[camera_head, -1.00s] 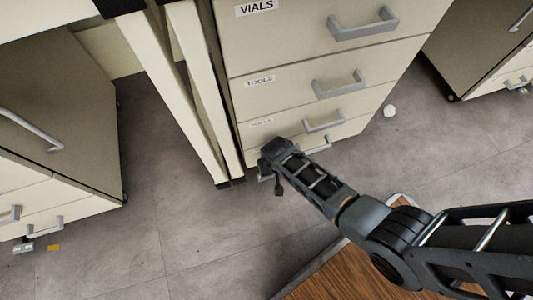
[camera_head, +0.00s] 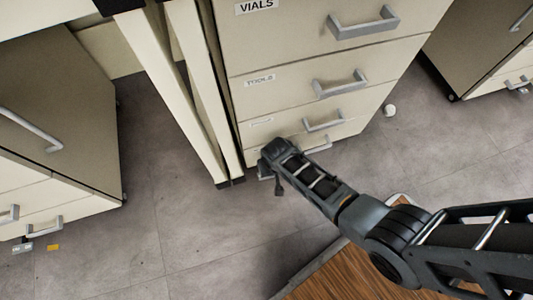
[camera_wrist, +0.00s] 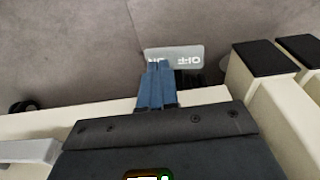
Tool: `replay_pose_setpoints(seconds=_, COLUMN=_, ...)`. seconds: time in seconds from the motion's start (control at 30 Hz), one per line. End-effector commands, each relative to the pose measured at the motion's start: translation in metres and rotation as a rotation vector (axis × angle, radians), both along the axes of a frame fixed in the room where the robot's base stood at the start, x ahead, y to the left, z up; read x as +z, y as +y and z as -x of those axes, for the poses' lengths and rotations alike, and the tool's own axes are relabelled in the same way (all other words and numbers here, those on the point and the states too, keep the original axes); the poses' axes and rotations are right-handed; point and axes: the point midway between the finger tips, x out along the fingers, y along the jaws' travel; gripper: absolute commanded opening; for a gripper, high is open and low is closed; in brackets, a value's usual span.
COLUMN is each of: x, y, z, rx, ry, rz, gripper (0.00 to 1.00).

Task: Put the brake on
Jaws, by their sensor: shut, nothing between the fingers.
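The brake plate (camera_wrist: 188,52) is a small grey tab low at the foot of the drawer cabinet (camera_head: 290,95). In the wrist view, upside-down lettering that looks like OFF shows on its right part. My gripper's blue fingers (camera_wrist: 157,68) are shut with nothing between them. Their tips overlap the plate's left part and hide most of the marking there; I cannot tell whether they touch it. In the head view, my gripper (camera_head: 276,172) is low by the cabinet's bottom drawer, and only a sliver of the plate (camera_head: 264,178) shows beside it.
Cream table legs (camera_head: 185,100) stand close left of the cabinet; their dark feet (camera_wrist: 265,58) show in the wrist view. Drawer handles (camera_head: 340,83) stick out above my gripper. Another cabinet (camera_head: 60,110) stands left, with a similar small tab (camera_head: 22,248). Open floor (camera_head: 200,240) lies in front.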

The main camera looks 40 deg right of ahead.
Motion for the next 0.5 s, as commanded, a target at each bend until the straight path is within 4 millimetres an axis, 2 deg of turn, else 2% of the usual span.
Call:
replay_pose_setpoints(seconds=0.1, x=0.013, y=0.000, z=0.000, rx=0.000, ry=0.000, rz=0.000, gripper=0.00)
replay_pose_setpoints(seconds=0.5, x=0.041, y=0.000, z=0.000, rx=0.000, ry=0.000, rz=0.000, gripper=0.00)
